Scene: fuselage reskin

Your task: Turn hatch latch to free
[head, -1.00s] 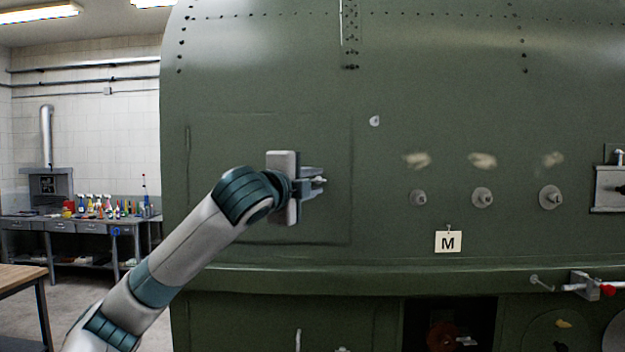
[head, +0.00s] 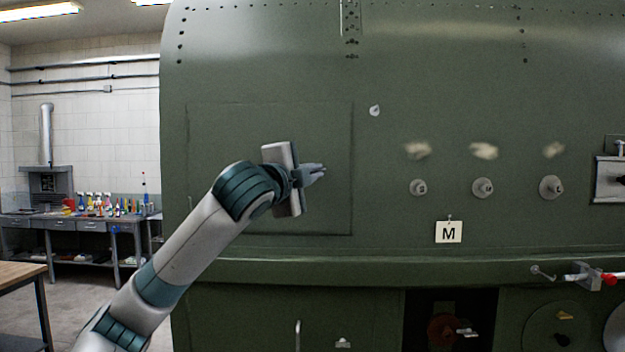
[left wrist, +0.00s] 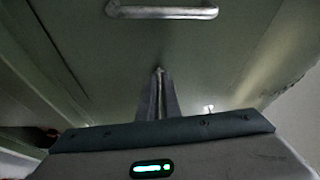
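The hatch (head: 230,130) is a square green panel outlined on the green fuselage side. My left gripper (head: 322,170) is in front of its right part, tilted, fingers pointing right and toward the skin. In the left wrist view, the left gripper's fingers (left wrist: 159,75) come together at their tips. A pale metal bar handle (left wrist: 162,12) is on the green surface beyond them. A small bright piece (left wrist: 208,108) shows right of the fingers; I cannot tell what it is. I cannot make out the latch; the gripper may hide it. My right gripper is not in view.
Round metal fittings (head: 483,188) and a card marked M (head: 448,232) are right of the hatch. A ledge (head: 400,270) runs below it. A red-ended metal fitting (head: 590,279) sticks out at lower right. A bench with bottles (head: 75,220) stands far left.

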